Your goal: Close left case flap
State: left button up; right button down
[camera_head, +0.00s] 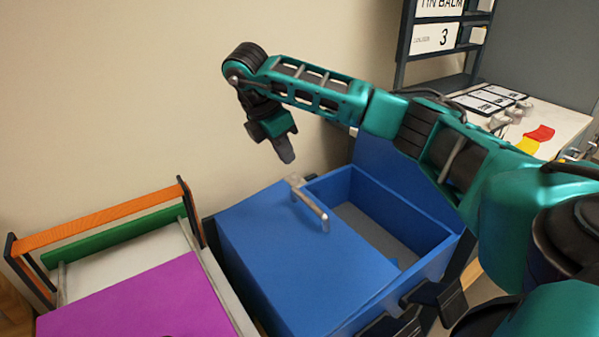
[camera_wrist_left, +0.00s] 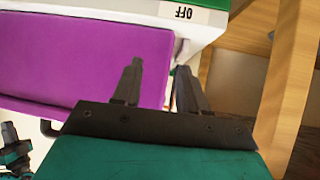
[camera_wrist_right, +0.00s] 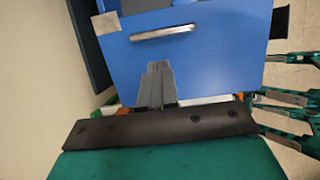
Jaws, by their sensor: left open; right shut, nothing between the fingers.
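The blue case (camera_head: 437,262) stands in the middle of the head view. Its left flap (camera_head: 290,255) lies over the left part of the case, and I cannot tell whether it sits fully flush. A silver bar handle (camera_head: 311,205) is on the flap near its right edge. My right gripper (camera_head: 286,150) is shut and empty, above the back of the case and apart from the flap. In the right wrist view, its fingers (camera_wrist_right: 156,75) point toward a blue panel with a silver handle (camera_wrist_right: 163,33). My left gripper (camera_wrist_left: 160,68) is open and empty, seen only in its wrist view.
The right compartment (camera_head: 375,235) is open, with a grey floor. A blue panel (camera_head: 385,165) stands at its back, partly hidden by my right arm. A purple-topped unit (camera_head: 150,300) with an orange bar (camera_head: 110,215) stands left. A white table (camera_head: 560,120) is at the right back.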

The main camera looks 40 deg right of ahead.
jog(key=b, duration=0.1)
send_near(309, 199)
jog(key=x, duration=0.5)
jog(key=shift+a+f, duration=0.2)
jog(key=shift+f, duration=0.05)
pick_arm(q)
jog(key=shift+w+d, duration=0.35)
pick_arm(e)
jog(key=shift+d+f, duration=0.2)
jog(key=shift+f, duration=0.35)
jog(key=f+b, duration=0.1)
jog(key=d+f+y, duration=0.1)
jog(key=shift+s+d+f+y+b, duration=0.1)
jog(key=shift+d+f+y+b, duration=0.2)
jog(key=shift+d+f+b, duration=0.1)
jog(key=shift+d+f+y, duration=0.1)
jog(key=shift+f+y, duration=0.2)
jog(key=shift+f, duration=0.05)
pick_arm(q)
jog(key=shift+s+f, duration=0.2)
jog(key=shift+f, duration=0.65)
